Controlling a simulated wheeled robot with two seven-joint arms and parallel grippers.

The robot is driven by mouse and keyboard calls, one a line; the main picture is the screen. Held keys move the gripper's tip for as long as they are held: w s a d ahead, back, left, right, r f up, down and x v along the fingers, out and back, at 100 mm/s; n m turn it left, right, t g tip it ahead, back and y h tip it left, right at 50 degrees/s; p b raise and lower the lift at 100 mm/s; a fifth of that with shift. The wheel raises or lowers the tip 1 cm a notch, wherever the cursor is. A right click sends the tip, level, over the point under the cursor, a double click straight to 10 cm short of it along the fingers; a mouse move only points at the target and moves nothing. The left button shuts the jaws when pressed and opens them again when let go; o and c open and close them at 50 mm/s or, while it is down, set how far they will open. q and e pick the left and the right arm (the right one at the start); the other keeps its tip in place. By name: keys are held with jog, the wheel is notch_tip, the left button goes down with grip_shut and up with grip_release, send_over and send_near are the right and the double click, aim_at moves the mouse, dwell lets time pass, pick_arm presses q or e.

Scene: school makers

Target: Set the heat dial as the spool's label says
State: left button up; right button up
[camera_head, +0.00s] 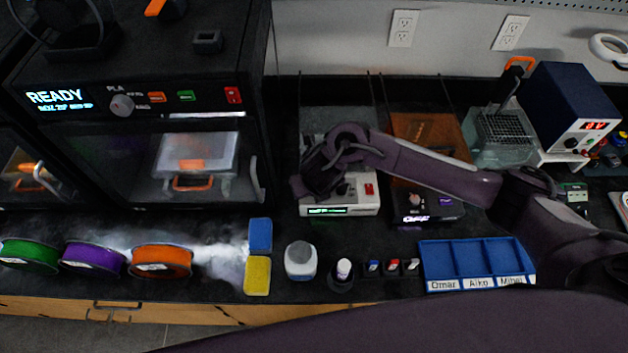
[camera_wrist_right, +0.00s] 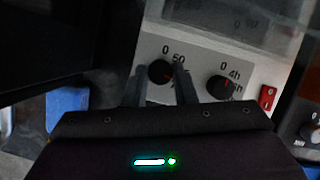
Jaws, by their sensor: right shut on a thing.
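A white box (camera_head: 340,208) with a lit strip stands on the black counter at centre. In the right wrist view its front panel (camera_wrist_right: 203,58) carries two dark knobs. The left one, marked 0 and 50, is the heat dial (camera_wrist_right: 162,72); the other (camera_wrist_right: 220,87) is marked 0 and 4h. My right gripper (camera_wrist_right: 160,86) is shut on the heat dial, one finger at each side. Its arm hides part of the box in the head view. Green (camera_head: 30,254), purple (camera_head: 92,258) and orange (camera_head: 160,261) spools lie at left; their labels are too small to read. My left gripper is out of view.
A red switch (camera_wrist_right: 267,97) sits right of the knobs. A black box (camera_head: 428,206) stands close on the right. A white bottle (camera_head: 300,262), blue and yellow blocks (camera_head: 258,275) and a blue tray (camera_head: 438,262) stand in front. A printer (camera_head: 140,110) stands left.

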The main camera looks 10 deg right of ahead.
aim_at(312, 205)
jog(key=shift+w+a+r+m+h+p, duration=0.1)
jog(key=shift+m+h+p, duration=0.6)
jog(key=shift+m+p, duration=0.75)
jog(key=o, duration=1)
jog(key=p+v, duration=0.2)
jog(key=v, duration=0.5)
jog(key=shift+r+p, duration=0.35)
